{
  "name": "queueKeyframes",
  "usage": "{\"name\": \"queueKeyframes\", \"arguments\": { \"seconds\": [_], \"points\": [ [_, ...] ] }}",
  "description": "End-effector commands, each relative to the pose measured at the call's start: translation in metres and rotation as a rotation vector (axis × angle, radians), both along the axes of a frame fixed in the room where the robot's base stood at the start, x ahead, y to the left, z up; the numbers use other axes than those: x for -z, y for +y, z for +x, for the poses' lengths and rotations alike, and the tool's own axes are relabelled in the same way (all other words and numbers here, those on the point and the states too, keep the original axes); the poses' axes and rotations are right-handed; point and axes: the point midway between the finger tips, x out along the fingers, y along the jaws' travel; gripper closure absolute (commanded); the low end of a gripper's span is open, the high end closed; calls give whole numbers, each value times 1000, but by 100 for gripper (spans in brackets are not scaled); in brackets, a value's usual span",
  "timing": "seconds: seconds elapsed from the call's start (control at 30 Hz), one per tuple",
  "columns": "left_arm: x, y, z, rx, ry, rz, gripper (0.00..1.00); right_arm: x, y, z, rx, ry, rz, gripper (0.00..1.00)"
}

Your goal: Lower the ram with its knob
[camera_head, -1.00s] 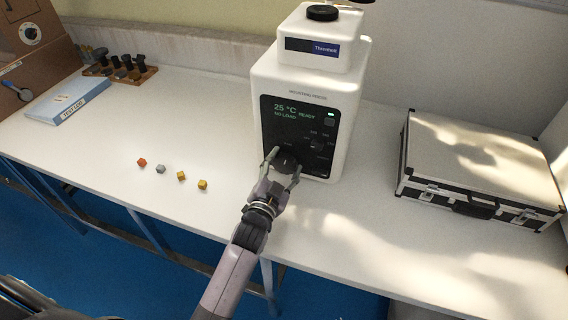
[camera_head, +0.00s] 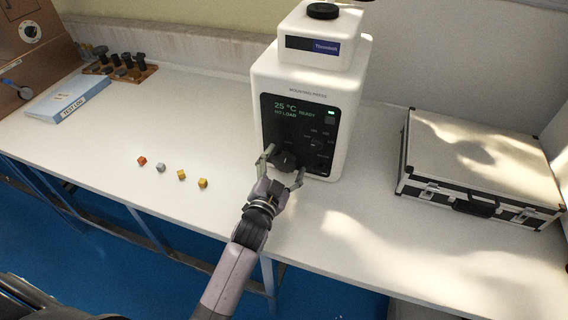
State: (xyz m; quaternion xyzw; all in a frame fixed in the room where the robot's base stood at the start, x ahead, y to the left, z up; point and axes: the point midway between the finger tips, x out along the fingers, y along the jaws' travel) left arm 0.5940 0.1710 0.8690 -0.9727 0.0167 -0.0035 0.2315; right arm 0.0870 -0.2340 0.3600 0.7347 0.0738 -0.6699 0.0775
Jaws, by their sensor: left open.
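The white mounting press (camera_head: 268,95) stands on the bench at centre. Its dark front panel reads 25 °C, READY and NO LOAD, with a small green light. A dark round knob (camera_head: 287,159) sits low on the panel; its label is too small to read. My left gripper (camera_head: 284,163) is open, its two fingers spread on either side of this knob; I cannot tell whether they touch it. The ram itself is not visible. Another black knob (camera_head: 322,11) sits on top of the press. My right gripper is not in view.
A black-edged case (camera_head: 480,160) lies to the right. Several small cubes (camera_head: 181,175) lie in a row left of the press. A blue-white box (camera_head: 68,100) and a wooden rack (camera_head: 135,76) of dark pieces are at the back left.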

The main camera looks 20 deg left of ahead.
Motion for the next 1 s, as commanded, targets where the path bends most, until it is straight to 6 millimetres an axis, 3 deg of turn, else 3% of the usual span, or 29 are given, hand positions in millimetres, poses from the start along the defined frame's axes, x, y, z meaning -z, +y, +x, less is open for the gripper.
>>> {"name": "queueKeyframes", "arguments": {
  "seconds": [0.23,0.7,1.0],
  "points": [
    [1,1,-16,0,1,0,25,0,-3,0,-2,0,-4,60],
    [1,3,-106,0,2,0,25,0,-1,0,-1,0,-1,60],
    [0,4,-120,0,0,0,25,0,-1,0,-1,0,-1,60]
  ]
}}
